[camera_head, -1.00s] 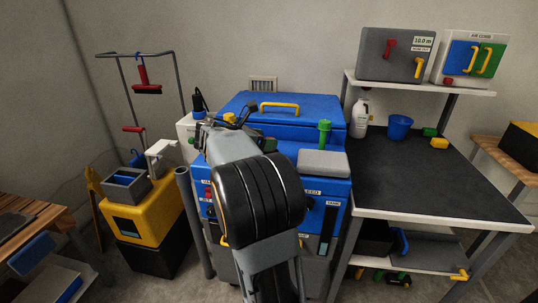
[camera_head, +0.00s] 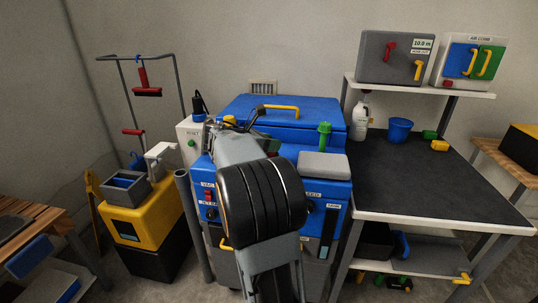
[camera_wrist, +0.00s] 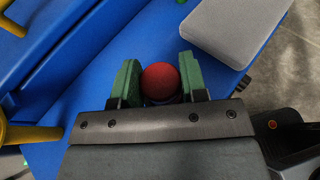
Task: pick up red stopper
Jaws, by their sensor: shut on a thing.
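The red stopper (camera_wrist: 160,82) shows as a rounded red top in the wrist view, between the two green finger pads. My gripper (camera_wrist: 159,66) is shut on it, with one finger on each side. A blue surface (camera_wrist: 95,95) lies around and below the fingers. The underside of the stopper is hidden, so I cannot tell whether it touches that surface. In the head view my arm hides the stopper and most of the gripper over the blue machine (camera_head: 330,190).
A grey block (camera_head: 324,165) and a green-capped part (camera_head: 325,136) sit on the machine right of my arm. A yellow handle (camera_head: 280,109) is on the blue lid behind. A white box (camera_head: 190,136) stands left. A dark-topped table (camera_head: 430,175) is at right.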

